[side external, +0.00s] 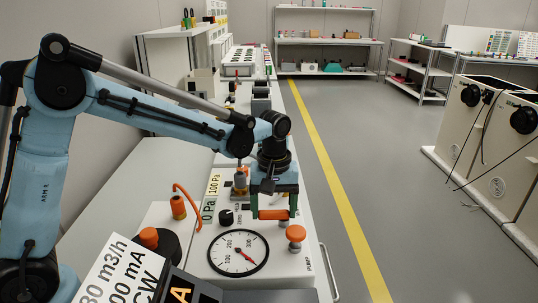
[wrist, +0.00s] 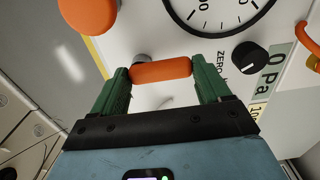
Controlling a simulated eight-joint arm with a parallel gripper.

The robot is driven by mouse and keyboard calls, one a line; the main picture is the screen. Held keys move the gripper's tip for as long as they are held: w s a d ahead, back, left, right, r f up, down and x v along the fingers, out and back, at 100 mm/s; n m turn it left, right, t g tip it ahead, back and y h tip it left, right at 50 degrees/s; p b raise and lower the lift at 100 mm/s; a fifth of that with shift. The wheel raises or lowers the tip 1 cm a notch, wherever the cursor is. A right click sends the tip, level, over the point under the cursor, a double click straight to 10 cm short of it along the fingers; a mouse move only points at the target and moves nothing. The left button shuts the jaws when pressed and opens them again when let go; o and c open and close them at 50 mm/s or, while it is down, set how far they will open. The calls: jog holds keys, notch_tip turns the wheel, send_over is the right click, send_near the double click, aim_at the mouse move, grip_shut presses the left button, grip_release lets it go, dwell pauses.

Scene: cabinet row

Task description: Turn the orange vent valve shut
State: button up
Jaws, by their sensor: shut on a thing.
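The orange vent valve handle (side external: 273,214) is a short horizontal bar on the white cabinet top, behind the round gauge. My gripper (side external: 274,207) reaches down over it from above. In the wrist view the orange bar (wrist: 161,72) lies across the space between the two green fingers of my gripper (wrist: 161,76), one finger at each end. The fingers are shut on the bar. The valve's stem and base are mostly hidden beneath the bar and gripper. I cannot tell its turn position from markings.
An orange mushroom knob (side external: 295,234) stands just right of the gauge (side external: 238,253). A black knob (side external: 226,217) and an orange fitting with a hose (side external: 178,207) stand left of the gripper. Open floor (side external: 350,150) lies to the right of the cabinet row.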

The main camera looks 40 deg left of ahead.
jog(key=shift+m, duration=0.3)
jog(key=m, duration=0.3)
jog(key=shift+w+a+m, duration=0.25)
jog(key=shift+w+m, duration=0.05)
jog(key=shift+w, duration=0.05)
jog(key=m, duration=0.2)
jog(key=w+m, duration=0.1)
jog(key=m, duration=0.1)
jog(key=shift+a, duration=0.1)
jog(key=m, duration=0.2)
jog(key=w+m, duration=0.1)
jog(key=m, duration=0.6)
jog(key=shift+w+d+m, duration=0.3)
jog(key=shift+w+d, duration=0.05)
jog(key=o, duration=1)
jog(key=shift+r, duration=0.1)
notch_tip(320, 180, up, 12)
